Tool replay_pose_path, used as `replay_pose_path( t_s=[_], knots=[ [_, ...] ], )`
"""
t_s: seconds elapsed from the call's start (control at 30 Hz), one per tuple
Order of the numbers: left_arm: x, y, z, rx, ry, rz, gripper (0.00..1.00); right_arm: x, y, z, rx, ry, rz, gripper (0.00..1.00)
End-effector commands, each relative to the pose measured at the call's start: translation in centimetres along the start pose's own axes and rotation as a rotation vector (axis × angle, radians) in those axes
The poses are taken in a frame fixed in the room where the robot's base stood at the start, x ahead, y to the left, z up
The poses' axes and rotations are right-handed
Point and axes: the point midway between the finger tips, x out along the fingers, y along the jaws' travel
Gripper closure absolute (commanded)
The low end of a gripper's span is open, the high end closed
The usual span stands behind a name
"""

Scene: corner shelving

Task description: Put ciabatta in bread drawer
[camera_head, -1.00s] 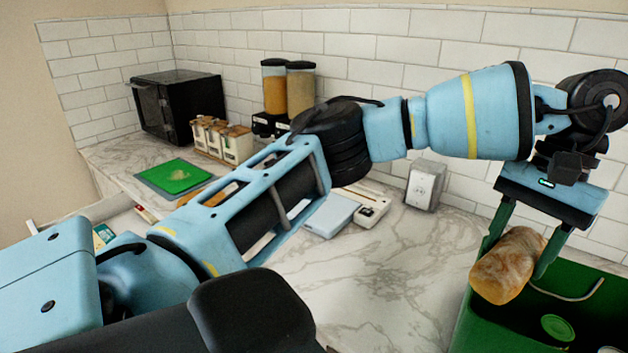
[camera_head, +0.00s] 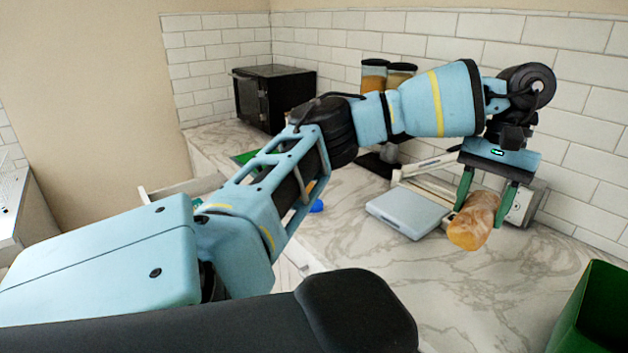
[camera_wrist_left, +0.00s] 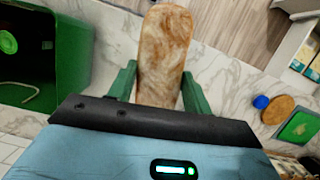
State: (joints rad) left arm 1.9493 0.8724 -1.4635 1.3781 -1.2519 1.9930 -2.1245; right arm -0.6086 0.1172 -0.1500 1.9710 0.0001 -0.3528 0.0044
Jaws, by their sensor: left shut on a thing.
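The ciabatta (camera_head: 473,226), a long brown loaf, is held between the green fingers of my left gripper (camera_head: 480,208). It hangs above the marble counter in the head view. In the left wrist view the loaf (camera_wrist_left: 166,55) sticks out lengthwise between the two fingers (camera_wrist_left: 160,88). An open white drawer (camera_head: 170,188) shows partly behind my left arm in the head view. An open drawer or shelf with small items (camera_wrist_left: 300,50) shows at the right of the left wrist view. I cannot tell whether either is the bread drawer. My right gripper is out of view.
A green bin (camera_head: 600,315) is at the lower right. A pale blue flat scale (camera_head: 408,212) lies on the counter near the loaf. A black microwave (camera_head: 275,95) and jars (camera_head: 375,75) stand against the wall. A round wooden board (camera_wrist_left: 278,109) is in the left wrist view. Bare counter (camera_head: 470,290) lies in front.

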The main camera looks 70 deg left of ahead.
Motion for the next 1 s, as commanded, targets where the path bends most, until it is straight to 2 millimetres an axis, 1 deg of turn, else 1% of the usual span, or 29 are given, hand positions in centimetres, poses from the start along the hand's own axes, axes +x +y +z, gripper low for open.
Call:
replay_pose_path(
  t_s=[0.03, 0.1, 0.27, 0.4, 0.47, 0.5, 0.6, 0.7, 0.8, 1.0],
  knots=[
    [1.1, -0.9, -0.2, -0.013, -0.003, 0.000, 0.73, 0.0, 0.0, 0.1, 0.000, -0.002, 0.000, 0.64],
    [2.9, -1.1, -0.2, -0.003, -0.002, -0.005, 0.73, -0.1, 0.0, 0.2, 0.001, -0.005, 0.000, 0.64],
    [7.0, 0.1, 0.3, 0.059, 0.004, -0.027, 0.73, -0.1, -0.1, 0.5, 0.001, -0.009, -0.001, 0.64],
    [11.1, 2.1, 1.7, 0.149, 0.006, -0.052, 0.73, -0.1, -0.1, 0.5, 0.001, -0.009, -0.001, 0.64],
    [12.7, 3.3, 2.5, 0.197, 0.006, -0.063, 0.73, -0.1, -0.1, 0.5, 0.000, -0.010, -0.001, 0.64],
    [13.7, 4.3, 3.1, 0.233, 0.004, -0.072, 0.73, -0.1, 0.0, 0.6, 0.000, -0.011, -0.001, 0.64],
    [15.6, 6.9, 4.3, 0.315, -0.001, -0.094, 0.73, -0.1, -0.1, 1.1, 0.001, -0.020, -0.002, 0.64],
    [16.7, 8.7, 5.0, 0.365, -0.009, -0.110, 0.73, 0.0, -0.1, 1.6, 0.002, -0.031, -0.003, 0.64],
    [17.1, 9.6, 5.4, 0.388, -0.013, -0.117, 0.73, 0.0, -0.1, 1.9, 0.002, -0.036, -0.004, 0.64],
    [17.1, 9.8, 5.5, 0.394, -0.012, -0.118, 0.73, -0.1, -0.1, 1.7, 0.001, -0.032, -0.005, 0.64]
  ],
)
